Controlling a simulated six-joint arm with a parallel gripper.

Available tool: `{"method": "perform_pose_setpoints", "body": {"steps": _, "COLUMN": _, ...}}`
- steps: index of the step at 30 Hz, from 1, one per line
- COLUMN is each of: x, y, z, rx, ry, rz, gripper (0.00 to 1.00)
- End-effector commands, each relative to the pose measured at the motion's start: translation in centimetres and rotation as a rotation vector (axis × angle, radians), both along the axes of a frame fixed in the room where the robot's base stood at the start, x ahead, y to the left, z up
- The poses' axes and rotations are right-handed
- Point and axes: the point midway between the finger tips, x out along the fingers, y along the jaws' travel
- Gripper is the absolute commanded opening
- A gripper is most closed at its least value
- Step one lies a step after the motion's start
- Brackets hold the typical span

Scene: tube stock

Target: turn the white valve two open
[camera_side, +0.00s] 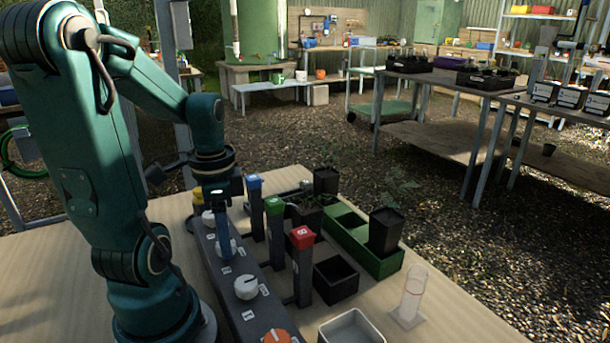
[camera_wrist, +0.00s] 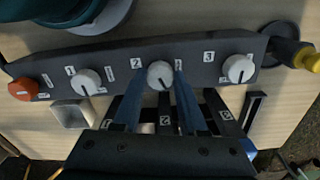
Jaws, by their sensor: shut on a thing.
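The white valve two (camera_wrist: 160,75) is a round knob with a dark pointer line, on a long dark panel (camera_wrist: 110,65) beside a label "2" (camera_wrist: 135,62). In the wrist view its pointer line points roughly down the picture. My gripper (camera_wrist: 160,78) has its blue fingers on either side of this knob and is shut on it. In the side view my gripper (camera_side: 224,240) reaches straight down onto the panel (camera_side: 234,297), and its fingers partly hide the knob. Any label just right of the knob is partly covered by a finger.
White knobs one (camera_wrist: 86,81) and three (camera_wrist: 238,68) flank it; an orange knob (camera_wrist: 23,88) sits at the panel's end. Posts with blue (camera_side: 254,182), green (camera_side: 274,205) and red (camera_side: 302,238) tops stand close beside the panel. A green tray (camera_side: 375,262) and clear tube (camera_side: 411,295) stand farther right.

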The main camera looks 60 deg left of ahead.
Motion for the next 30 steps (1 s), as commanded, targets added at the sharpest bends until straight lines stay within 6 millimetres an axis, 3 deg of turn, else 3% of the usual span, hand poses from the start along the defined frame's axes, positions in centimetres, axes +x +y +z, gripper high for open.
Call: {"method": "perform_pose_setpoints", "body": {"steps": 30, "x": -0.02, "y": -0.05, "z": -0.01, "rx": 0.001, "ry": 0.001, "rz": 0.939, "gripper": 0.00}}
